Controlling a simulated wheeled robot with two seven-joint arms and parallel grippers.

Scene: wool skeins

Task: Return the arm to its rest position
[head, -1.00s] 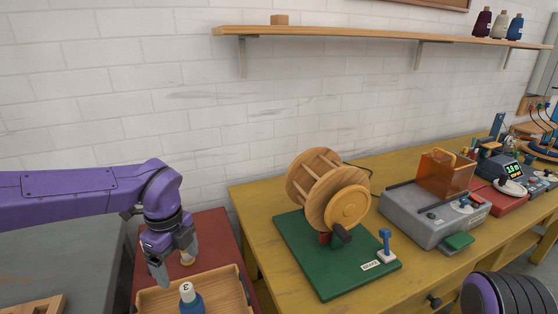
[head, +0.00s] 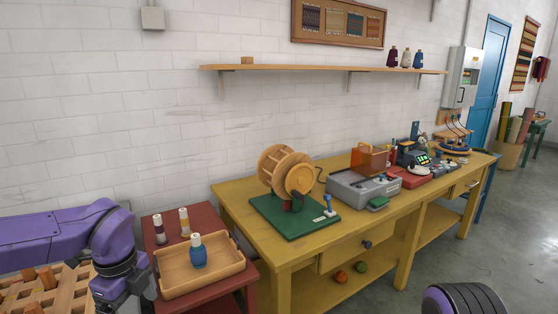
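My purple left arm comes in from the left, and its gripper (head: 138,288) hangs at the lower left, beside the left edge of a wooden tray (head: 222,278). Its fingers are partly hidden and run near the picture's bottom, so I cannot tell whether they are open. A blue skein or bottle with a white top (head: 198,254) stands upright in the tray, apart from the gripper. My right gripper is out of view; only a dark and purple part of my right arm shows at the lower right.
A dark red side table (head: 150,226) carries the tray and two white-topped items (head: 184,222) behind it. A slatted wooden rack (head: 45,290) lies at the left under my arm. The yellow workbench (head: 240,195) holds a wooden winder (head: 283,170) and grey machine (head: 360,188).

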